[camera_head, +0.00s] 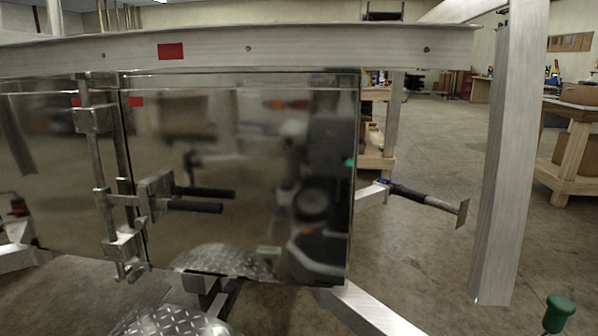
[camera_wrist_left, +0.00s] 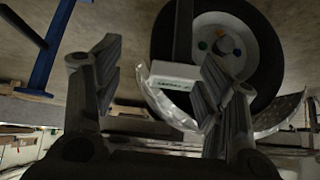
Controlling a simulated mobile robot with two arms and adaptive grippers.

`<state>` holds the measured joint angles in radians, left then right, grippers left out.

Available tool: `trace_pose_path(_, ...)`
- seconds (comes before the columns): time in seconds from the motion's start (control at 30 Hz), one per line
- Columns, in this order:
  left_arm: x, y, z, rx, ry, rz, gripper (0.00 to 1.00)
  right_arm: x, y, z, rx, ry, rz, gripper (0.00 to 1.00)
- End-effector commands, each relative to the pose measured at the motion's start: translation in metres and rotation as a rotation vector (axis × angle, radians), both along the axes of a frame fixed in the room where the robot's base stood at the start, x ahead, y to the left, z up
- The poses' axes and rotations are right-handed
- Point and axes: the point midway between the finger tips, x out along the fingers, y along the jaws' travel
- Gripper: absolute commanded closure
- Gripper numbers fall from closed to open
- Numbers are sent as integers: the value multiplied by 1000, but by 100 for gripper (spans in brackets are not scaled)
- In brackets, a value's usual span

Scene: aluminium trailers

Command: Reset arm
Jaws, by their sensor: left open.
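My left gripper (camera_wrist_left: 160,70) shows in the left wrist view with its two dark fingers spread wide apart. It is open, and no object is clamped between the fingers. A pale block with small lettering (camera_wrist_left: 176,75) appears between the fingers, close to the right one; I cannot tell its distance. Beyond it is a black tyre with a light wheel hub (camera_wrist_left: 222,45), beside a shiny curved metal fender (camera_wrist_left: 168,108). Neither gripper shows in the head view. My right gripper is not in view.
In the head view a mirror-like metal trailer box (camera_head: 240,180) stands close, with latch bars (camera_head: 100,190) and black handles (camera_head: 200,206). An aluminium beam (camera_head: 240,48) crosses above it and a post (camera_head: 510,160) stands right. A green knob (camera_head: 558,313) is low right.

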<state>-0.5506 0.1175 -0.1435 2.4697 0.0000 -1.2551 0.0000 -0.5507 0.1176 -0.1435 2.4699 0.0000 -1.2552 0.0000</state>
Motion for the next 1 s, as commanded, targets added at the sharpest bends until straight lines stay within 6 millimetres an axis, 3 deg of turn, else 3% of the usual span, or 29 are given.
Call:
trace_pose_path(0.27, -72, 22, -36, 71, 338, 28, 35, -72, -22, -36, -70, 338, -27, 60)
trace_pose_path(0.37, -66, 21, -37, 71, 355, 27, 35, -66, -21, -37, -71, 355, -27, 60)
trace_pose_path(0.67, -57, 18, -67, 74, 391, 19, 35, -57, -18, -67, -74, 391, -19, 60)
trace_pose_path(1.0, -76, 20, -106, 80, 438, 9, 35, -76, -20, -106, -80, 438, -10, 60)
